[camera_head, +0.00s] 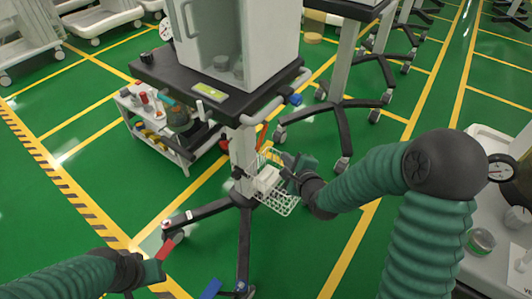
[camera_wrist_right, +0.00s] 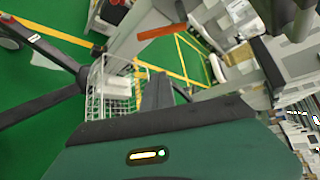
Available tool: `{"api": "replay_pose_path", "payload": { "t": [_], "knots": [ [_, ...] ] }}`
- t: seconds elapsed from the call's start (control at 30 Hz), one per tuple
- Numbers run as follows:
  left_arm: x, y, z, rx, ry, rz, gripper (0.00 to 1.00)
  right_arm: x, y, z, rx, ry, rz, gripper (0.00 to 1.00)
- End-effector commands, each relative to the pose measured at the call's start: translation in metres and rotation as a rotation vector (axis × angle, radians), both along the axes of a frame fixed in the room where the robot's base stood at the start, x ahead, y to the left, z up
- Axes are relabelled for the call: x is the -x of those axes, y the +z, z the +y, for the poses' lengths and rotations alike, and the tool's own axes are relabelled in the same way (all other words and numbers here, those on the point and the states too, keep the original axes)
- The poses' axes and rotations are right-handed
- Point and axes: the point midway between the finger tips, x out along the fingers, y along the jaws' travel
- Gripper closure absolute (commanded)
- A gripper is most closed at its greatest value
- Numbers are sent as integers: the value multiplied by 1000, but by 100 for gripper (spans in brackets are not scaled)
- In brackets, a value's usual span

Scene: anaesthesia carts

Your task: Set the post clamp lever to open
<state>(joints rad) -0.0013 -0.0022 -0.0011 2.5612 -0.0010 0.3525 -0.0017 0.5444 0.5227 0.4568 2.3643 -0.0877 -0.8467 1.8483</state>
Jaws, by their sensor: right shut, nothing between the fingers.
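The cart's pale post (camera_head: 243,150) rises from a dark star base below a black-edged top. A red-orange lever (camera_head: 262,137) shows beside the post under the top. A red-orange bar, likely the same lever, shows in the right wrist view (camera_wrist_right: 160,32), lying across near the pale post. I cannot tell its exact setting. My right gripper (camera_head: 288,168) is shut and empty, right of the post and by the wire basket, apart from the lever. My left gripper (camera_head: 160,264) is low at the left, near a red pedal; its fingers are not clear.
A white wire basket (camera_head: 282,202) hangs on the post; it also shows in the wrist view (camera_wrist_right: 108,88). A low trolley (camera_head: 172,148) with bottles stands behind left. Another cart base (camera_head: 342,128) is behind right.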

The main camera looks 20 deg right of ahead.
Motion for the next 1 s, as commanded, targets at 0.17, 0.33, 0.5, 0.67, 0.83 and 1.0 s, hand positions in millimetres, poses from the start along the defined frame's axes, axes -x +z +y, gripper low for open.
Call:
{"api": "replay_pose_path", "payload": {
  "t": [0.17,0.33,0.5,0.67,0.83,1.0],
  "knots": [
    [0,-24,0,0,1,-1,64,-37,-22,2,0,2,0,100],
    [-1,-40,0,0,2,-1,64,-67,-30,8,2,4,-3,100],
    [-1,-48,0,0,2,-1,64,-75,-19,31,4,4,0,100],
    [-1,-49,0,1,3,-2,64,-78,-15,37,3,1,2,100],
    [-1,-48,0,1,3,-2,64,-78,-14,37,3,1,2,100],
    [-1,-47,0,1,3,-2,64,-78,-14,37,1,1,4,100]
  ]
}}
